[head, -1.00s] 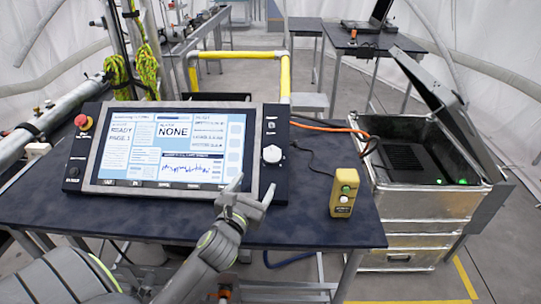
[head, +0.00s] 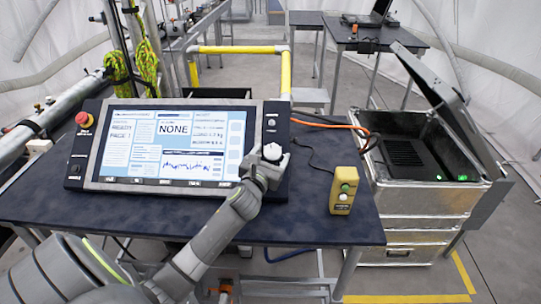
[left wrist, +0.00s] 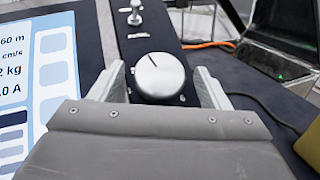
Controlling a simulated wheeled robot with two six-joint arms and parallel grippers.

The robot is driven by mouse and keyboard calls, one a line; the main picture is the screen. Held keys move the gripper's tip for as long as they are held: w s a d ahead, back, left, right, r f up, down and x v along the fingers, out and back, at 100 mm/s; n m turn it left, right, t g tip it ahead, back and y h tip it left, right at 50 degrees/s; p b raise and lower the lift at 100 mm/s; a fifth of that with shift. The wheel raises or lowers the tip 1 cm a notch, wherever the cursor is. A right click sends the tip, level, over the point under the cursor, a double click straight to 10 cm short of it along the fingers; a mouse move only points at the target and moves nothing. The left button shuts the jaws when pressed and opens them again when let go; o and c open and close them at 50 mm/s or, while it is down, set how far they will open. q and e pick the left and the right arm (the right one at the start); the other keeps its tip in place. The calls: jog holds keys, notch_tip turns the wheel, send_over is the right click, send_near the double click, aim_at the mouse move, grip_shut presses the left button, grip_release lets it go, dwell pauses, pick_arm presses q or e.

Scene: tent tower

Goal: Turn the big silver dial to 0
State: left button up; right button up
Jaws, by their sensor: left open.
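The big silver dial (head: 272,152) is on the right strip of the console (head: 276,185), beside the screen. In the left wrist view the dial (left wrist: 160,76) is round, with a dark pointer line towards its upper left edge. The printed scale around it is too small or hidden to read. My left gripper (head: 266,160) is at the dial in the head view. In the left wrist view its open fingers (left wrist: 160,88) stand on either side of the dial, with a gap visible on each side. My right gripper is not in view.
A small toggle switch (left wrist: 134,14) sits above the dial on the strip. A red emergency button (head: 84,120) is on the console's left. A yellow button box (head: 343,191) stands on the table (head: 300,222) to the right. An open metal case (head: 420,205) is farther right.

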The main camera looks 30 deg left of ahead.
pick_arm(q)
jog(key=c, duration=1)
jog(key=shift+o, duration=0.2)
jog(key=shift+f, duration=0.1)
